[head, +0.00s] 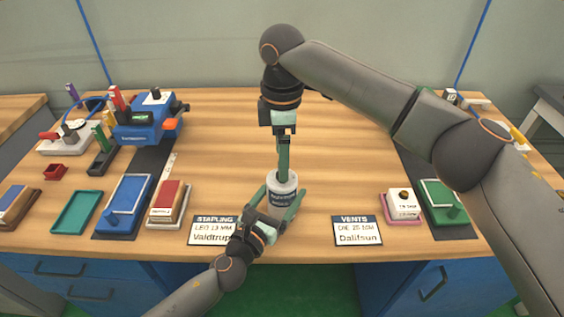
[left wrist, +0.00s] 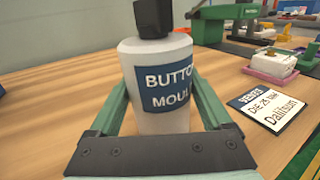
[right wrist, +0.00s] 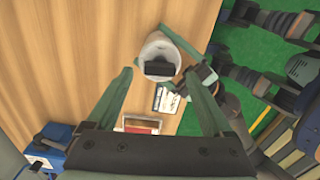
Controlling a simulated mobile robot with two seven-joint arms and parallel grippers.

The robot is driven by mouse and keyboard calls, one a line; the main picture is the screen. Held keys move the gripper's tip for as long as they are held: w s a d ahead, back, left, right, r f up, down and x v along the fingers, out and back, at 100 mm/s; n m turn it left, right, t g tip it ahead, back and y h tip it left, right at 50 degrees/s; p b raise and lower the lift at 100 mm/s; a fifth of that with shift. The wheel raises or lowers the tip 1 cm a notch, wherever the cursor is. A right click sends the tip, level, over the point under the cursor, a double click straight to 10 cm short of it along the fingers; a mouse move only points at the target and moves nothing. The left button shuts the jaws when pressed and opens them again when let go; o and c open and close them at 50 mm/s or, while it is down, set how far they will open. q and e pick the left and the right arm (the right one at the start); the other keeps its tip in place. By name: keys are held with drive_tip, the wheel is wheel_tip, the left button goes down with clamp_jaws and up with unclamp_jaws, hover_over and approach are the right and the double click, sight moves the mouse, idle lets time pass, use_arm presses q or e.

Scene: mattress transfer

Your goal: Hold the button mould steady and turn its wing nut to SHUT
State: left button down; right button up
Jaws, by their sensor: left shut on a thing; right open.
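The button mould is a white upright cylinder (head: 282,184) with a blue label, standing on the table; its label reads "BUTTO... MOUL..." in the left wrist view (left wrist: 146,122). My left gripper (head: 283,197) is shut around the mould, one finger on each side. The dark wing nut (left wrist: 154,16) sits on top of the mould; it shows as a black bar lying crosswise in the right wrist view (right wrist: 160,70). My right gripper (head: 284,176) points down above the mould, its fingers open. In the head view its fingers hide the wing nut. I see no SHUT marking.
Cards reading "STAPLING" (head: 212,231) and "VENTS" (head: 357,230) lie at the front edge. A blue machine (head: 146,121), blue tray (head: 127,200) and teal tray (head: 76,212) are on the left. A white box (head: 403,205) and green tray (head: 441,205) are on the right. The table's middle is clear.

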use_arm(q)
drive_tip(key=shift+r, duration=0.15)
use_arm(e)
drive_tip(key=shift+f, duration=1.25)
clamp_jaws()
